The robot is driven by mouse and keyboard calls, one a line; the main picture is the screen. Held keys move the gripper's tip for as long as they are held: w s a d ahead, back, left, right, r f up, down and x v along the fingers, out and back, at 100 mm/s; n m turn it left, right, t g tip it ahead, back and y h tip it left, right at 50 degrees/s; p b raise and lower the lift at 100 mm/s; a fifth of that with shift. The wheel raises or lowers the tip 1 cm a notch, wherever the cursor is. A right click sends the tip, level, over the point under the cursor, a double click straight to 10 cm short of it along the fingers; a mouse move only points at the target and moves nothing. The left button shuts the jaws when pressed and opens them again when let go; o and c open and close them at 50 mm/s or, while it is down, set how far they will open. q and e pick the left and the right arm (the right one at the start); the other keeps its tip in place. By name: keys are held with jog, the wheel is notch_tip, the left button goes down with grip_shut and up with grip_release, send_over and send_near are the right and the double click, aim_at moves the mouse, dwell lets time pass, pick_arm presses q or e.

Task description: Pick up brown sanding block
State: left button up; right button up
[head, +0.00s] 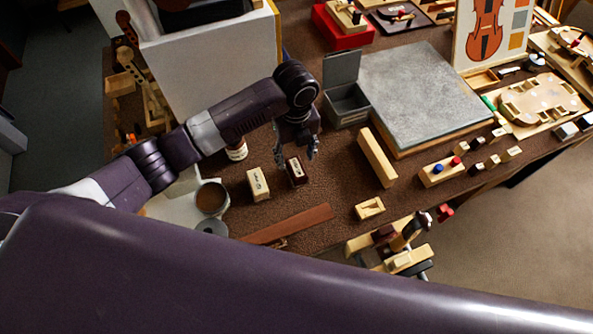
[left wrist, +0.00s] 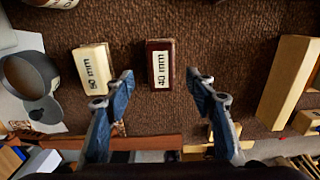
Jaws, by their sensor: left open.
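The brown sanding block (head: 297,172) is a small dark reddish-brown block with a white label on top, standing on the brown bench mat. In the left wrist view the brown block (left wrist: 160,65) lies ahead of the fingertips, in line with the gap between them. Its label seems to read "40 mm". My left gripper (head: 297,148) is open and empty, above and close to the block. Its two fingers (left wrist: 160,85) show spread apart in the left wrist view. My right gripper is not in view.
A cream labelled block (head: 258,184) stands just left of the brown one.

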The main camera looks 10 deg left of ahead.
aim_at(296, 167)
pick_arm(q)
jog(key=shift+f+p, duration=0.7)
jog(key=shift+f, duration=2.3)
jog(key=c, duration=1.3)
